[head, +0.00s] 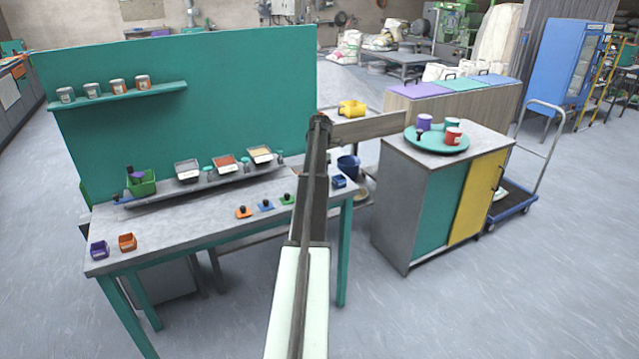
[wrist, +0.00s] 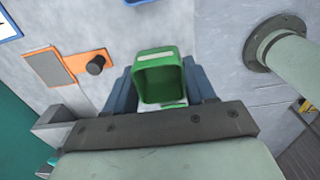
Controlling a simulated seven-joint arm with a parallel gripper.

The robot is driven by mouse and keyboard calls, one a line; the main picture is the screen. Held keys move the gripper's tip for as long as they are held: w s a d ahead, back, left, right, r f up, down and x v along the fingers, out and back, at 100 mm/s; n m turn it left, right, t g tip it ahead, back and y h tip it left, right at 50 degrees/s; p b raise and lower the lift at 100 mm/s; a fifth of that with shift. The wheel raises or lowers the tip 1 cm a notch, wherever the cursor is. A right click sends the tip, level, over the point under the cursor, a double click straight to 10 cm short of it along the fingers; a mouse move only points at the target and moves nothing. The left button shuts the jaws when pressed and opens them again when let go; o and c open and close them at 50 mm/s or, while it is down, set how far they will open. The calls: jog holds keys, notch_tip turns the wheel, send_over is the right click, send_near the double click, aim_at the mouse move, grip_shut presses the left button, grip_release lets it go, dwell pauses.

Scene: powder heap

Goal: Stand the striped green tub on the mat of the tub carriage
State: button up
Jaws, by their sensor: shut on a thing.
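My gripper (wrist: 160,78) is shut on a green tub (wrist: 158,56) with a pale stripe near its rim; I look into its open top in the wrist view. A finger lies on each side of it. A grey surface shows beneath; I cannot tell whether the tub touches it. In the head view my arm hides the gripper and tub. An orange plate with a grey pad and black knob (wrist: 67,66) lies left of the tub in the wrist view. I cannot tell which piece is the tub carriage.
Orange (head: 243,213), blue (head: 266,206) and green (head: 287,199) knobbed pieces lie on the bench (head: 190,230). Purple (head: 99,249) and orange (head: 127,242) bins stand at its left. A rail with trays (head: 225,165) runs behind. A cabinet (head: 400,205) stands right.

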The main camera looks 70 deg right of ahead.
notch_tip(320, 180, up, 4)
jog(key=shift+w+r, duration=0.15)
jog(key=shift+r, duration=0.15)
jog(key=shift+w+a+r, duration=0.1)
jog(key=shift+w+a, duration=0.05)
jog(key=shift+w, duration=0.2)
jog(key=w+d, duration=0.1)
jog(key=w, duration=0.2)
send_over(300, 168)
jog(key=f, duration=0.2)
jog(key=shift+s+f, duration=0.1)
jog(key=shift+f, duration=2.85)
jog(key=shift+a+f, duration=0.1)
jog(key=shift+f, duration=0.35)
jog(key=o, duration=1.1)
jog(key=shift+o, duration=0.4)
